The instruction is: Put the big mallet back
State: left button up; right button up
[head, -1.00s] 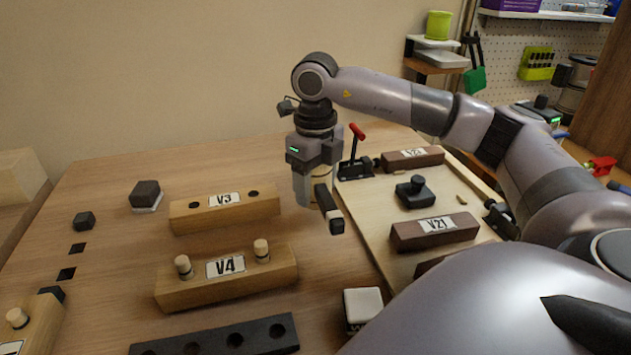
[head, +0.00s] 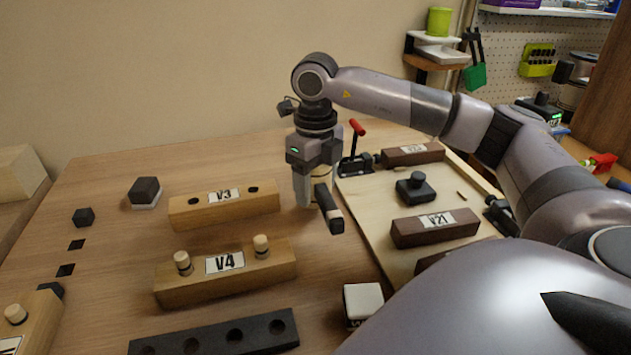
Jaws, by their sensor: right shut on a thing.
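My right gripper (head: 312,200) hangs pointing down over the middle of the bench, right of the V3 block. It is shut on a dark bar-shaped thing, seemingly the big mallet (head: 329,210), which shows at its front right. Most of the mallet is hidden by the gripper, so I cannot tell its full shape or whether it touches the bench. My left gripper is not in view.
The wooden V3 block (head: 225,207) and V4 block (head: 225,275) stand left of the gripper. A pale board (head: 385,210) with the dark V21 block (head: 435,228) and a red-handled clamp (head: 357,150) lies right. A white-topped block (head: 363,302) is in front.

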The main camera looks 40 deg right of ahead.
jog(key=shift+f+b, duration=0.8)
jog(key=shift+f, duration=0.75)
dwell(1.6)
jog(key=o, duration=1.6)
jog(key=shift+o, duration=0.2)
jog(key=shift+r+p, duration=2.95)
jog(key=shift+r, duration=0.6)
jog(key=shift+s+f, duration=0.1)
jog(key=shift+s, duration=0.05)
